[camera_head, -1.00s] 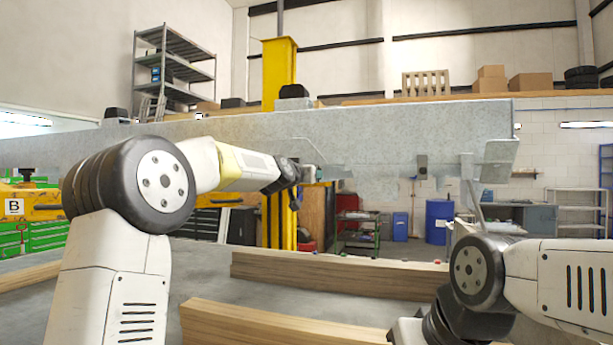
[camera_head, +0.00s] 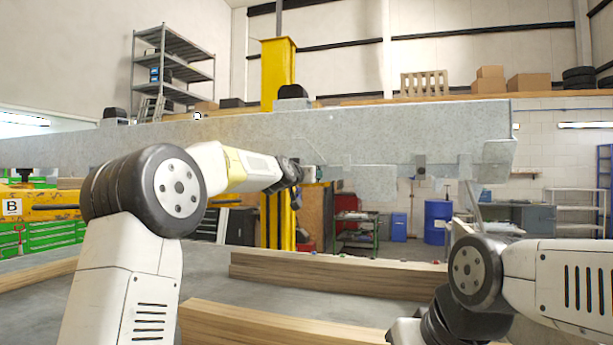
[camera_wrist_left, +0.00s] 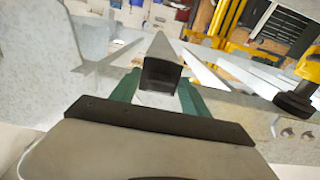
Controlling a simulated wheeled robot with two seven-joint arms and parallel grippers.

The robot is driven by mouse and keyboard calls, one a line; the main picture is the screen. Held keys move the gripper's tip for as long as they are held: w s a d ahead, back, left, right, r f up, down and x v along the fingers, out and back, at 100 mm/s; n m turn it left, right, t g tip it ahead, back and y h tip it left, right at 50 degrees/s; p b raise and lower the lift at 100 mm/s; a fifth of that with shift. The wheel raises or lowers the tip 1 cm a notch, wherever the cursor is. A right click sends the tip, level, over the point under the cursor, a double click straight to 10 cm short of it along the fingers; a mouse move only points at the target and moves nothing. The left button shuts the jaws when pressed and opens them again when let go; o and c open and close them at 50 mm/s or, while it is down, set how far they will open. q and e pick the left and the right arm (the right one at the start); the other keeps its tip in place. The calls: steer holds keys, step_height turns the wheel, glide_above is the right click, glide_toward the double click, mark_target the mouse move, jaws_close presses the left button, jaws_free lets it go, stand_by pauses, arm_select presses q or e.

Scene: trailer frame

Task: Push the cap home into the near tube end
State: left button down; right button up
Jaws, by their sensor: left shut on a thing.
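In the left wrist view, a pale square tube (camera_wrist_left: 160,47) runs away from me, its near end facing my left gripper. A dark, square-faced piece, seemingly the cap (camera_wrist_left: 161,75), shows at that end. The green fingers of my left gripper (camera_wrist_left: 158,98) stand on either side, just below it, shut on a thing. I cannot tell whether any gap is left between cap and tube. In the head view my left gripper (camera_head: 310,174) is small, close to the grey frame beam's lower side; the cap cannot be made out there. My right gripper is not in view.
The long grey frame beam (camera_head: 235,138) crosses the head view, with plates and brackets (camera_head: 420,165) hanging below it. Wooden beams (camera_head: 330,274) lie on the floor. A yellow post (camera_head: 279,75) stands behind. A yellow part with a black knob (camera_wrist_left: 294,103) is at the right in the wrist view.

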arm_select(q)
steer(key=shift+x, duration=0.9)
steer(key=shift+c, duration=2.3)
jaws_free()
steer(key=v, duration=0.8)
steer(key=s+a+f+n+g+y, duration=0.1)
steer(key=s+a+f+g, duration=0.2)
steer(key=s+f, duration=0.6)
steer(key=s+a+f+n+g+y, duration=0.1)
steer(key=s+a+f+g, duration=0.3)
steer(key=s+f, duration=0.6)
steer(key=s+a+f+n+g+y, duration=0.1)
steer(key=s+a+f+g, duration=0.3)
steer(key=s+f, duration=0.6)
steer(key=s+a, duration=0.1)
steer(key=s, duration=1.3)
steer(key=shift+s+a+f, duration=0.15)
steer(key=shift+a+f, duration=0.1)
steer(key=shift+a, duration=0.15)
